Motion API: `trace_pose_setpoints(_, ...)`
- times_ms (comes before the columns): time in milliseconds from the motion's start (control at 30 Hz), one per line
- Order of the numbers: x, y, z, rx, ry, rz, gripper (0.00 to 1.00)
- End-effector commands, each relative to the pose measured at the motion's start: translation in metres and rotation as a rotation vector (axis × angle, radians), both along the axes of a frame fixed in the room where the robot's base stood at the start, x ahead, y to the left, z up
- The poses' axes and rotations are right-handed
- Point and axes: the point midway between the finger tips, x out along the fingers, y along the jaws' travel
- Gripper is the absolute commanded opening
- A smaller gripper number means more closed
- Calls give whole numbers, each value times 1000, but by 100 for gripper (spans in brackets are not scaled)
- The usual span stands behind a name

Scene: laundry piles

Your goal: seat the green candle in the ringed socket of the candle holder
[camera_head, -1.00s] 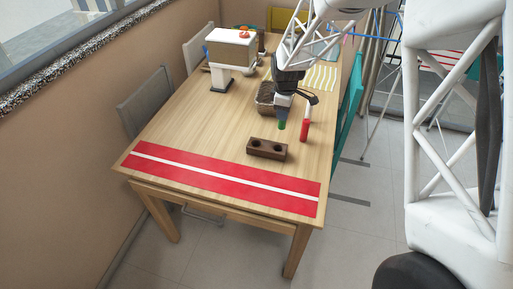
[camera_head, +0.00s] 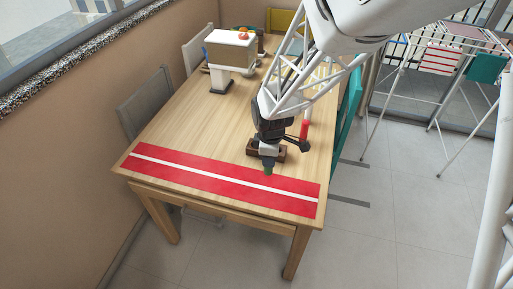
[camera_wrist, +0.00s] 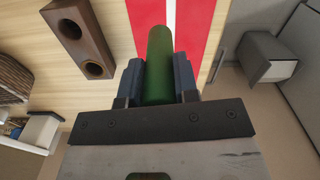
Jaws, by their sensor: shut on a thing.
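My gripper (camera_head: 268,162) is shut on the green candle (camera_head: 268,171), which points down from the jaws. In the wrist view the candle (camera_wrist: 160,50) sits between the two jaw pads. The dark brown candle holder (camera_head: 251,148) lies on the table and is partly hidden behind my gripper. In the wrist view the holder (camera_wrist: 83,40) is at upper left, apart from the candle, with two round sockets that look empty. In the head view the candle appears in front of the holder, near the red runner's edge.
A red candle (camera_head: 304,129) stands just behind and right of the holder. A red runner (camera_head: 215,174) with a white stripe lies along the table's near end. A wicker basket (camera_wrist: 14,82) shows in the wrist view. The table's left middle (camera_head: 205,125) is clear.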

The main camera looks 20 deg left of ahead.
Motion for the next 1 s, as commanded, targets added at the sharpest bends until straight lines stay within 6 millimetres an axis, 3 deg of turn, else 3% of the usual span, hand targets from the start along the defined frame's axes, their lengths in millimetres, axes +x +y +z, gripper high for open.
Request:
trace_pose_setpoints(467, 9, 5, -1, 0, 0, 0, 4)
trace_pose_setpoints(1000, 65, 39, -8, 0, 1, 0, 4)
